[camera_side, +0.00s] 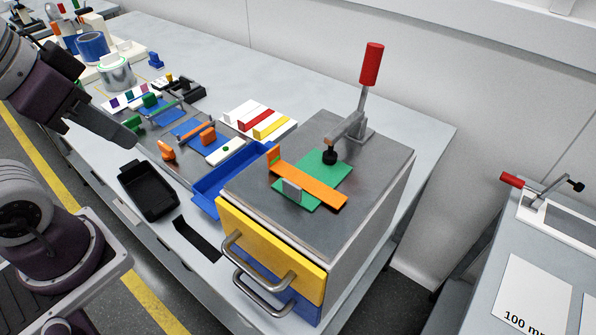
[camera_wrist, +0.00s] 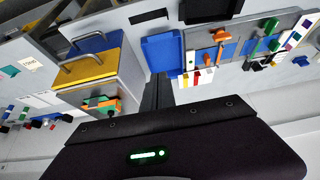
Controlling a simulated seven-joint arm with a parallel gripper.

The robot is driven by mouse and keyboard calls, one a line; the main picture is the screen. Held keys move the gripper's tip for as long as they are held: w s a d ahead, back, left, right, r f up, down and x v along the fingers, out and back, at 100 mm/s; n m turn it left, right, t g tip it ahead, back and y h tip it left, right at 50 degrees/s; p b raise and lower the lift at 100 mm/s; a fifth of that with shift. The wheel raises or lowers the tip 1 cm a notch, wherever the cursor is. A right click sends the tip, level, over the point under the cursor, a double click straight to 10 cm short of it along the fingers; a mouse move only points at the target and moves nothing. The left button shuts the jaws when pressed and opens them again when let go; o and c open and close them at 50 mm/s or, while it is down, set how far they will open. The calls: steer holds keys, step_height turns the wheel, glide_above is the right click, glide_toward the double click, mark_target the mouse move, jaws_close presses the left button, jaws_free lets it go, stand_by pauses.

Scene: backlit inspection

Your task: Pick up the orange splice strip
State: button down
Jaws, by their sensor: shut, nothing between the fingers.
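A long flat orange strip (camera_side: 318,188) lies across a green plate (camera_side: 325,172) on top of the grey drawer cabinet. An upright orange tab stands at its far left end and a grey block beside it. The strip also shows small and partly hidden in the wrist view (camera_wrist: 98,101). My gripper (camera_side: 134,133) is shut and empty, left of the cabinet and above the bench, well apart from the strip. Its dark fingers show together in the wrist view (camera_wrist: 157,88). A second orange piece (camera_side: 196,132) sits on a fixture board.
A red-handled toggle clamp (camera_side: 371,66) stands at the cabinet's back, its black pad near the plate. A blue tray (camera_side: 236,172) and a black tray (camera_side: 149,191) lie left of the cabinet. The yellow drawer (camera_side: 270,243) has a protruding handle.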

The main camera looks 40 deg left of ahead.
stand_by(0.3)
steer(key=c, duration=1.1)
jaws_free()
steer(key=shift+c, duration=0.2)
step_height(320, 180, up, 3)
steer(key=n+g, duration=0.6)
steer(key=n, duration=1.2)
glide_above(273, 149)
steer(key=shift+s+a+f, duration=0.1)
steer(key=shift+a+f, duration=0.05)
step_height(273, 149, down, 7)
steer(key=shift+r, duration=0.15)
steer(key=shift+c, duration=0.2)
